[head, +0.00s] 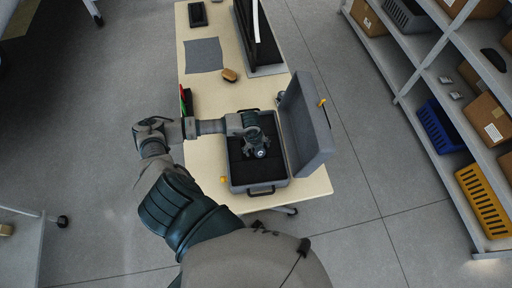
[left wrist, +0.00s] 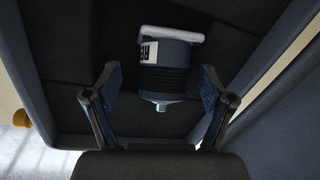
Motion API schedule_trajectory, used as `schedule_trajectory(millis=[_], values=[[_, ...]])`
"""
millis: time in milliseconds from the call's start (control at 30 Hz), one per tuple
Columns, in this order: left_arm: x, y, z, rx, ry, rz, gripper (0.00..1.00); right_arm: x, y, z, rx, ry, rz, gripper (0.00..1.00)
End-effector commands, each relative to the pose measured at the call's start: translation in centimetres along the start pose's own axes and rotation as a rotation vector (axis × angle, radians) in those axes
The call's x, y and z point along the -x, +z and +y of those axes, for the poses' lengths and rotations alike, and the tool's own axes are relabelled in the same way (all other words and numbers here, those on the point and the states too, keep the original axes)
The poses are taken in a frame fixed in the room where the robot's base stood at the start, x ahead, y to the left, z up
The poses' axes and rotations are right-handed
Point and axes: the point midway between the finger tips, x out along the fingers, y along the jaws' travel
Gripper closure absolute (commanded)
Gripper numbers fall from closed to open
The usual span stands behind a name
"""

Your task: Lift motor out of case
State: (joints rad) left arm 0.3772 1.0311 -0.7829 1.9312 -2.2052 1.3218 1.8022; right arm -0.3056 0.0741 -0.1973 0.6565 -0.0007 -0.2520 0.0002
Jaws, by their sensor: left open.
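The grey case (head: 240,182) stands open on the table, its lid (head: 307,125) tilted up on the right side. My left gripper (head: 259,150) reaches into the case from the left and is over the motor, hiding most of it in the head view. In the left wrist view the motor (left wrist: 166,80) is a dark ribbed cylinder with a white label and a pale flange, lying on the dark case lining (left wrist: 75,65). My left gripper (left wrist: 160,95) is open, with one finger on each side of the motor and a visible gap to each. My right gripper is not in view.
The pale table (head: 205,163) also holds a dark monitor (head: 262,40), a grey mat (head: 203,55), a brown brush-like object (head: 229,75) and a small black tray (head: 197,14). Shelves with boxes and a blue crate (head: 440,125) stand at the right. Open floor lies around the table.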

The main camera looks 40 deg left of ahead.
Motion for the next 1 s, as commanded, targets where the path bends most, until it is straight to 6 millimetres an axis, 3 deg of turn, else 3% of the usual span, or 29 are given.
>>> schedule_trajectory(millis=[233,267,567,800,1000], values=[[-0.4,0.4,0.3,0.0,-0.001,0.003,0.18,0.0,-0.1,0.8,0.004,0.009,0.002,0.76],[-0.4,0.4,0.3,0.0,-0.001,0.004,0.23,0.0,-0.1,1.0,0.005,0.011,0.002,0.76],[-0.5,0.4,0.4,0.001,0.002,0.003,0.98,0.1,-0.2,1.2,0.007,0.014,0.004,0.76],[-0.6,0.5,0.5,0.002,0.007,0.002,1.0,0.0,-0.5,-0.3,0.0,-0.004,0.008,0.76],[-0.3,0.5,0.7,0.002,0.009,0.003,1.0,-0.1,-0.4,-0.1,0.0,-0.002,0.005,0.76]])
